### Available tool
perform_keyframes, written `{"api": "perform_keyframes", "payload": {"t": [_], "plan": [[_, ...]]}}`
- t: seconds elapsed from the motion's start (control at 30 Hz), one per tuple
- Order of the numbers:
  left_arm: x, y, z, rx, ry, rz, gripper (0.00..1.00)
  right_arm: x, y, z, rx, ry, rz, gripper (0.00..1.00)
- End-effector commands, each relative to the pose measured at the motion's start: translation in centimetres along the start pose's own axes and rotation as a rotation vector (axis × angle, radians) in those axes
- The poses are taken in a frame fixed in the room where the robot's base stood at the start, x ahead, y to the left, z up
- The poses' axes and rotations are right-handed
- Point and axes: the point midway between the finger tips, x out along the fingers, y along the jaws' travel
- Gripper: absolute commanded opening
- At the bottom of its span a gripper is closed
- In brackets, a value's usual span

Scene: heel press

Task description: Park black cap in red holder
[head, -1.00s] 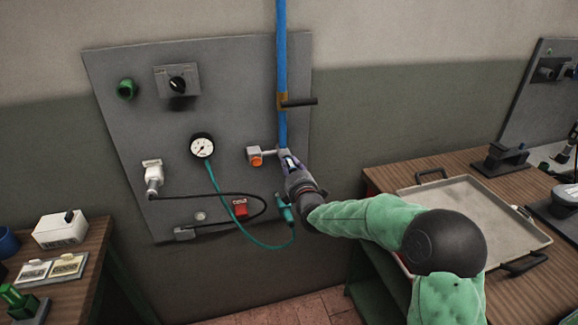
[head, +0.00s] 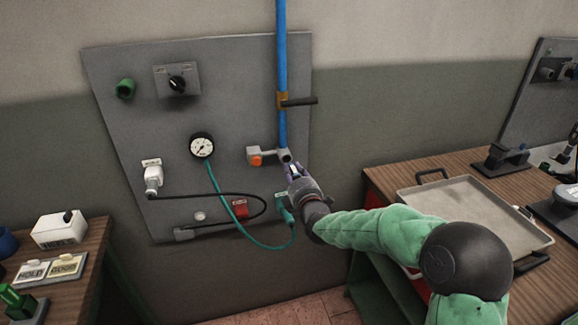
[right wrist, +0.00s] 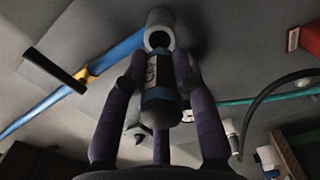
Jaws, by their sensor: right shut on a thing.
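My right gripper (head: 292,171) is shut on the black cap, just below and right of the open grey pipe end (head: 286,155) on the wall panel. In the right wrist view the black cap (right wrist: 160,106), a dark cylinder with a pale label, sits between the fingers of the right gripper (right wrist: 160,66). The pipe mouth (right wrist: 158,38) shows beyond it, uncovered. The red holder (head: 240,209) is on the lower panel, left of the gripper; what it holds is too small to tell. My left gripper is out of view.
A teal hose (head: 268,245) and a black cable (head: 232,194) loop near the red holder. A green connector (head: 284,207) is close below my gripper. An orange knob (head: 256,160) sticks out left of the pipe end. A grey tray (head: 480,205) lies on the right bench.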

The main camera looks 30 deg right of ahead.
Motion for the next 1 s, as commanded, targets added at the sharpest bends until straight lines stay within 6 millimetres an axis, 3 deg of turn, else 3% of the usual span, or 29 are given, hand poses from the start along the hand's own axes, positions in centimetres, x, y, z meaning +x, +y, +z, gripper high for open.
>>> {"api": "perform_keyframes", "payload": {"t": [0.5,1.0], "plan": [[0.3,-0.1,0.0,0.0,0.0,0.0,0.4,-1.6,0.0,0.0,0.0,0.0,0.001,0.0],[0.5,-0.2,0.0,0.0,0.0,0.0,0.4,-2.0,0.0,0.0,0.0,0.0,0.002,0.0]]}}
